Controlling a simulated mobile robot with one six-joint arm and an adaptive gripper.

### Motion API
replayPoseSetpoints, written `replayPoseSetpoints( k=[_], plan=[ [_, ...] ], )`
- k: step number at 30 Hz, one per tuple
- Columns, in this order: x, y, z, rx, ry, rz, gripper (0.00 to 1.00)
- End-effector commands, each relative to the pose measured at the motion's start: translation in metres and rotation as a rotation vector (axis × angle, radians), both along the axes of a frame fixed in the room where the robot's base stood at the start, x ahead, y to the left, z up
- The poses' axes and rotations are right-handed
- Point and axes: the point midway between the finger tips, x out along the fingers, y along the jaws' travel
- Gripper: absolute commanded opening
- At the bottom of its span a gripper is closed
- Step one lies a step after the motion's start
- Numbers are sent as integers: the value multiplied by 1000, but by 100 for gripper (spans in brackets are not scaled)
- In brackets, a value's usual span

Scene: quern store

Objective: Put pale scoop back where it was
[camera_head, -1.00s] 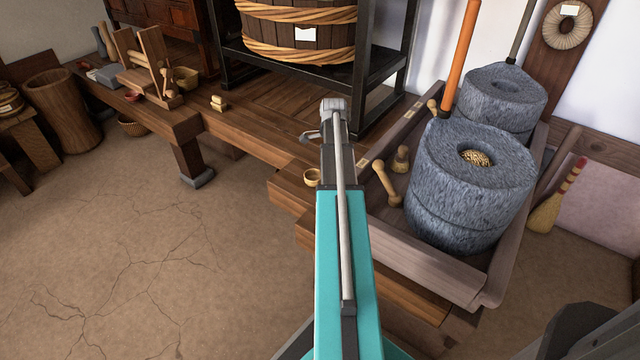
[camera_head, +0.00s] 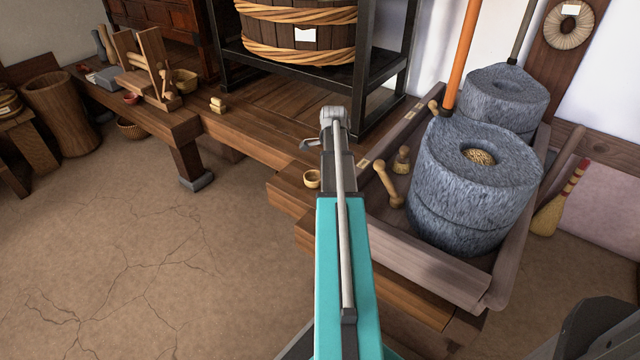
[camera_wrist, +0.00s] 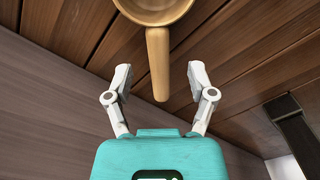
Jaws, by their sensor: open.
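The pale scoop fills the top of the wrist view, its round bowl (camera_wrist: 155,10) cut off by the upper edge. Its straight handle (camera_wrist: 158,65) points toward my gripper (camera_wrist: 159,78). The two white fingers are spread wide, one on each side of the handle end, with clear gaps; nothing is held. In the head view the scoop's small bowl (camera_head: 312,180) shows on the bench, just left of my arm; its handle is hidden there. My gripper (camera_head: 309,144) is mostly hidden behind my wrist in that view.
The wooden bench (camera_head: 245,130) runs back left. A trough (camera_head: 430,262) right of my arm holds stone querns (camera_head: 470,190) and a wooden pestle-like tool (camera_head: 388,185). A black rack (camera_head: 375,95) with a tub stands behind my gripper. Open floor (camera_head: 150,250) lies left.

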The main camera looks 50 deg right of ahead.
Motion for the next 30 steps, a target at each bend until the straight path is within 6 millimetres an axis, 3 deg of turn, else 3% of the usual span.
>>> replayPoseSetpoints(
  k=[12,30],
  plan=[
    [-1,1,-32,0,0,0,71],
    [-1,1,-33,0,0,0,71]
  ],
)
